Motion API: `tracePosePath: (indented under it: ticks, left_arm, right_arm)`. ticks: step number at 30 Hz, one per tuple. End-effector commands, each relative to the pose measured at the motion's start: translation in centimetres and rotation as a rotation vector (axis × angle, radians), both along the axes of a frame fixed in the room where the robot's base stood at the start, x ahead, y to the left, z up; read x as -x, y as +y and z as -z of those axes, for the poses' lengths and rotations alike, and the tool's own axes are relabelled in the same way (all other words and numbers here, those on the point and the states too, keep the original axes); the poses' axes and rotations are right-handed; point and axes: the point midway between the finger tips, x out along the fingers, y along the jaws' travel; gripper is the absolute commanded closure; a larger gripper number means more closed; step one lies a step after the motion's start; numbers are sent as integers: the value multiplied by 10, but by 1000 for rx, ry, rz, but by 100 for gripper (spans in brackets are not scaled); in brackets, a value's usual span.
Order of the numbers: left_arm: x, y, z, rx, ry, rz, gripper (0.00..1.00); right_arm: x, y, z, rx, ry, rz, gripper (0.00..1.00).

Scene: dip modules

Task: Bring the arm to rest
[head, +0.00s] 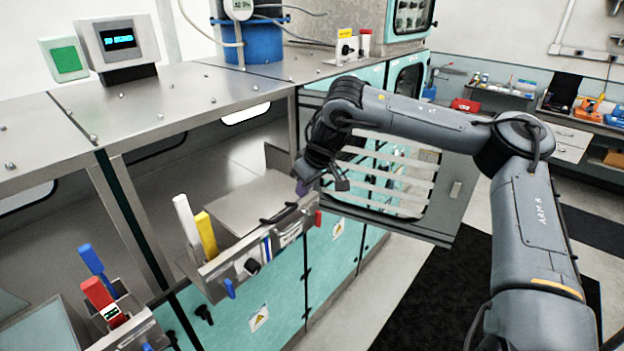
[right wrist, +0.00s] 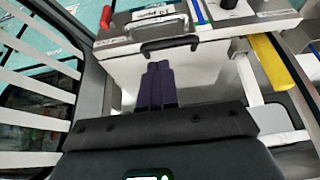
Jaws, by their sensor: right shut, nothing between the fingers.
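My right arm (head: 430,112) reaches in from the right and bends down over the machine. My right gripper (head: 302,186) is shut and empty. It points down beside the metal lid with a black handle (head: 278,213). In the right wrist view its dark purple fingers (right wrist: 157,86) lie together in front of the grey box face, below the black handle (right wrist: 170,46). I cannot tell whether the fingertips touch the box. My left gripper is not in view.
An open slatted door (head: 385,185) stands just right of my gripper. A yellow handle (head: 206,234) and a white handle (head: 186,218) rise from the module at left, with red and blue handles (head: 100,294) nearer. Dark floor mat (head: 430,300) is clear below.

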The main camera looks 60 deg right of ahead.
Motion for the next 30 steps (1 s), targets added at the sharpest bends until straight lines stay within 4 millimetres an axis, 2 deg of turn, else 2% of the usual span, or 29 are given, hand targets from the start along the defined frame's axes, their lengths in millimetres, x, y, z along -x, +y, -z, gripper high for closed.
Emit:
tracePosePath:
  ticks: [3,10,14,17,20,23,25,29,30]
  left_arm:
    - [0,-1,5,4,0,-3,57]
    - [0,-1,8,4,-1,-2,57]
    - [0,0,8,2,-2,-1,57]
    - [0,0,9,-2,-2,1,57]
    - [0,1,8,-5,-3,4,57]
    - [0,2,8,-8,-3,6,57]
    - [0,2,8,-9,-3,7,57]
    - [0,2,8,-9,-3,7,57]
    - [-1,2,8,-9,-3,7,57]
  right_arm:
    - [9,3,-14,0,-4,0,100]
    - [23,6,-32,0,-1,0,100]
    - [27,7,-36,0,3,0,100]
    - [28,8,-26,-7,25,0,100]
    - [29,13,3,-55,59,-5,100]
    - [34,23,50,-140,113,-10,100]
    - [42,38,91,-215,159,-21,100]
    - [60,85,174,-386,231,-59,100]
    - [66,103,198,-440,240,-71,100]
